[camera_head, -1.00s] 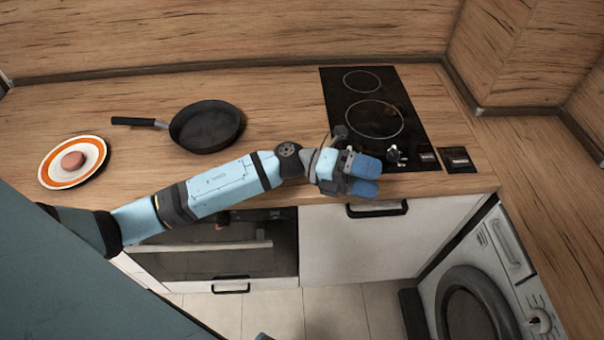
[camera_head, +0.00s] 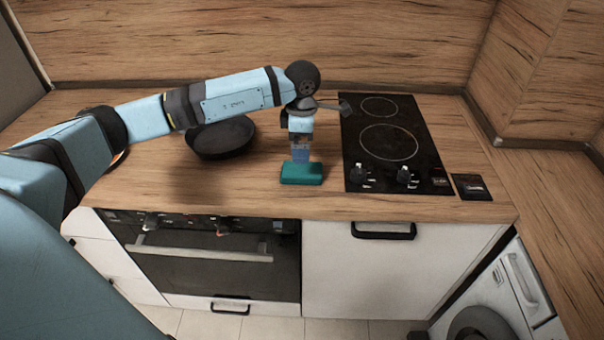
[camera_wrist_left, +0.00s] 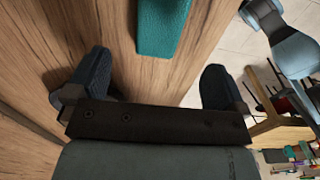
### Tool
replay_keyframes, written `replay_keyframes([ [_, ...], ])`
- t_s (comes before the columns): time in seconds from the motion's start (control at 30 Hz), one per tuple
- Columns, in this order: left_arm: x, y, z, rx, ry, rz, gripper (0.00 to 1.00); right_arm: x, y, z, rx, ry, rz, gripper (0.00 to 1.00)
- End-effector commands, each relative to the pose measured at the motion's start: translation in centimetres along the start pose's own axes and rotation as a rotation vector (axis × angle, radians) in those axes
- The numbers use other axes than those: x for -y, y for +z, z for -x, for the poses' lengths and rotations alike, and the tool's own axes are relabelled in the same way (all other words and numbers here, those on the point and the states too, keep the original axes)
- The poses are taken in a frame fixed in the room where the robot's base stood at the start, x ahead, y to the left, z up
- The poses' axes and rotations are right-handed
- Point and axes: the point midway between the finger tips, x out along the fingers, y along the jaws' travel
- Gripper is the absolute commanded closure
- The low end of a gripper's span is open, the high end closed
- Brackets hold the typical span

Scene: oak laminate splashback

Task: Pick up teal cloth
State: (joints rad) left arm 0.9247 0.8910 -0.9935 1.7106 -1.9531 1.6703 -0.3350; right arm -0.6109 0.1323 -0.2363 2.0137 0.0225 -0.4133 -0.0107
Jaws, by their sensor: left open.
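The teal cloth (camera_head: 302,173) is a small folded block lying on the wooden counter, left of the cooktop near the front edge. My left gripper (camera_head: 300,152) points down just behind and above it in the head view. In the left wrist view the cloth (camera_wrist_left: 163,22) shows at the top, beyond and between the two blue fingertips (camera_wrist_left: 150,82). The fingers are spread apart with nothing between them. I cannot tell the exact height of the fingertips above the counter. My right gripper is not in view.
A black cooktop (camera_head: 390,142) with knobs lies to the right of the cloth. A dark frying pan (camera_head: 222,140) sits to the left, partly behind my left arm. The counter's front edge (camera_head: 400,208) is close, above the oven (camera_head: 205,255). Bare counter lies left of the cloth.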

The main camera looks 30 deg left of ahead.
Motion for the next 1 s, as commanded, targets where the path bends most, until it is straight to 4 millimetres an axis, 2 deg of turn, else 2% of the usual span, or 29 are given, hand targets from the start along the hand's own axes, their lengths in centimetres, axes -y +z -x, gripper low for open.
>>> replay_keyframes([
  [0.1,0.1,0.0,-2.3,0.000,-0.003,0.000,0.01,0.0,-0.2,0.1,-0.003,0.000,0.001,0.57],
  [0.2,0.0,0.1,-3.7,0.002,-0.003,0.000,0.01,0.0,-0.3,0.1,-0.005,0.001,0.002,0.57],
  [0.47,0.0,0.0,-5.2,0.003,-0.002,-0.001,0.01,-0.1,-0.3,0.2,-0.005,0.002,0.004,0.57],
  [0.73,-0.1,-0.2,-9.1,0.002,-0.004,0.000,0.01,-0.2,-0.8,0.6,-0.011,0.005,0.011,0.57],
  [0.83,-0.1,-0.1,-9.7,0.004,-0.002,-0.001,0.01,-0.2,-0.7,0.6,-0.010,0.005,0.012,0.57],
  [1.0,-0.1,-0.1,-9.8,0.005,-0.001,-0.001,0.01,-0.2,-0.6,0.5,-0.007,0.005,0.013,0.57],
])
